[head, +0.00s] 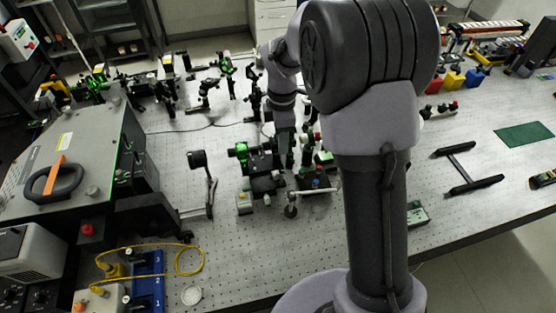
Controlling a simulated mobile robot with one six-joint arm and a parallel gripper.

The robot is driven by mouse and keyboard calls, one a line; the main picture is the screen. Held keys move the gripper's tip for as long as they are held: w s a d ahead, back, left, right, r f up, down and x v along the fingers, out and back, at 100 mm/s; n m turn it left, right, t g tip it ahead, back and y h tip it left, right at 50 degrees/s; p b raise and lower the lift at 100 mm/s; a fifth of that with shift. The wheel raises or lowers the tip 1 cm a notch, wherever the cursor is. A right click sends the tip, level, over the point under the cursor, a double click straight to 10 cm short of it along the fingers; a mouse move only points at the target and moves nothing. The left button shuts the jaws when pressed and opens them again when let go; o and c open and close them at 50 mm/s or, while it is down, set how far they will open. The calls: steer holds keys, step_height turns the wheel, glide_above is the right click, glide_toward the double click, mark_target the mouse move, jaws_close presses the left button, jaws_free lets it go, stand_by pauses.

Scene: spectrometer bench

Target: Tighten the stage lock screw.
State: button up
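A small round dark knob (290,211) is at the rod's left end. I cannot tell which part is the lock screw, or whether my gripper touches it.
Green-lit mounts (262,160) crowd the left of my gripper. A large grey instrument box (70,150) with a black handle stands at the left. A yellow cable (190,250) loops at the front. My own arm hides part of the right bench.

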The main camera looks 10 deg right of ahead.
mark_target(281, 170)
step_height(281, 170, down, 13)
steer(key=shift+b, duration=1.1)
jaws_close()
